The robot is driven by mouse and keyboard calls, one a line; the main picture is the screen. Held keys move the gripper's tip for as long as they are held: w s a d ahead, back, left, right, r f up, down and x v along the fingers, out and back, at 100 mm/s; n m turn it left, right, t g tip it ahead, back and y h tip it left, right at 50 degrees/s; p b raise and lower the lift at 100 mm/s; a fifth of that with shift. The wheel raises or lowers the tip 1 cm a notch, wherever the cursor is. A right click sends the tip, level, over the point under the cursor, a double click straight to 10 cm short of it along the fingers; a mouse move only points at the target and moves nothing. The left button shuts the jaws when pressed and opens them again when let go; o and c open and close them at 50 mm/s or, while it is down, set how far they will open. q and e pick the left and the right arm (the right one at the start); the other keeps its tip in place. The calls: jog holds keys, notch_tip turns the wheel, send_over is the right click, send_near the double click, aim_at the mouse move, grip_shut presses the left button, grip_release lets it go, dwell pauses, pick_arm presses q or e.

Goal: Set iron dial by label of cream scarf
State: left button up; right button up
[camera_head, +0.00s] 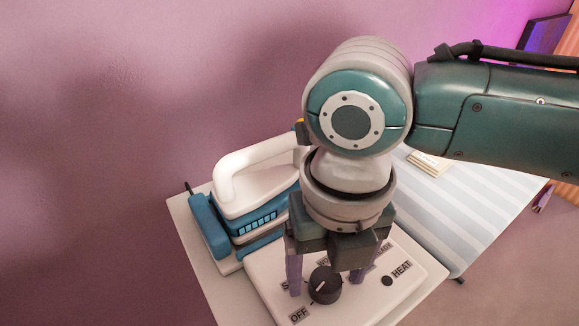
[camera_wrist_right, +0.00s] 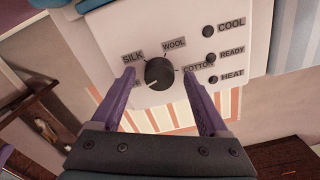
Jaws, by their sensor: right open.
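The iron dial (camera_head: 325,285) is a black knob on a white panel (camera_head: 265,284). It also shows in the right wrist view (camera_wrist_right: 159,72), among the labels SILK, WOOL and COTTON. Its white mark points to the lower left, toward OFF in the head view. My right gripper (camera_head: 326,279) is open, with its purple fingers on either side of the dial; I cannot tell whether they touch it. A small folded cream cloth (camera_head: 429,162), likely the cream scarf, lies on the striped board, partly behind my arm. Its label is too small to read. My left gripper is not in view.
A blue and white iron (camera_head: 255,195) stands behind the panel, close to my right gripper. The striped ironing board (camera_head: 480,205) extends to the right. COOL, READY and HEAT lamps (camera_wrist_right: 211,57) look dark. A pink wall is behind.

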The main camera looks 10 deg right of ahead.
grip_shut()
dwell(0.5)
jog(key=shift+r, duration=0.1)
